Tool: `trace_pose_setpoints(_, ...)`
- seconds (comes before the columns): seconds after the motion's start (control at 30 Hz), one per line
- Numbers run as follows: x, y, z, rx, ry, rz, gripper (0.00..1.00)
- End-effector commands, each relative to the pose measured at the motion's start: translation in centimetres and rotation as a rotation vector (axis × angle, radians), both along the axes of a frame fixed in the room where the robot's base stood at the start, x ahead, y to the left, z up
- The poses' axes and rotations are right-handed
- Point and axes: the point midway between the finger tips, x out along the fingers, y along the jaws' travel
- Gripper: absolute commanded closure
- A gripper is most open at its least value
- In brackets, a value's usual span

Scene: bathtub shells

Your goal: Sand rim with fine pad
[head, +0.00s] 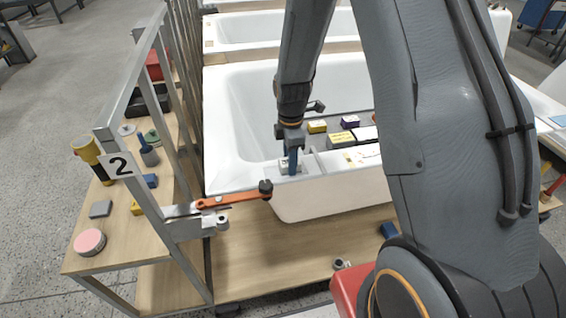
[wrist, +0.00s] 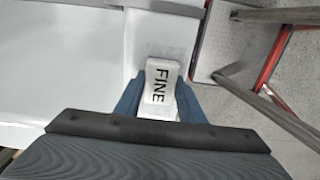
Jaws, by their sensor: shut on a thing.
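In the wrist view, a white pad marked FINE (wrist: 160,88) is held between the two blue fingers of my gripper (wrist: 160,105). In the head view, my gripper (head: 291,162) points down at the near rim of the white bathtub shell (head: 237,172), with the white pad (head: 290,168) between its fingers. The pad lies over the rim; I cannot tell whether it touches. The tub rim shows pale in the wrist view (wrist: 150,35). My arm hides the tub's right part.
A tray (head: 310,160) on the tub holds yellow, purple and white blocks. An orange-handled clamp (head: 235,199) sits at the tub's near left corner. A metal rack post with a "2" sign (head: 119,165) and a wooden shelf with a pink disc (head: 90,242) stand left.

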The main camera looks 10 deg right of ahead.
Motion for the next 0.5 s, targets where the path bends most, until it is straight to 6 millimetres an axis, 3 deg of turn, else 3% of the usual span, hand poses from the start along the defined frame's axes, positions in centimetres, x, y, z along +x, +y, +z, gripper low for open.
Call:
trace_pose_setpoints(0.27,-0.1,-2.1,-0.4,0.0,0.002,0.008,0.89)
trace_pose_setpoints(0.5,-0.2,-0.6,0.0,0.0,0.0,0.003,0.89)
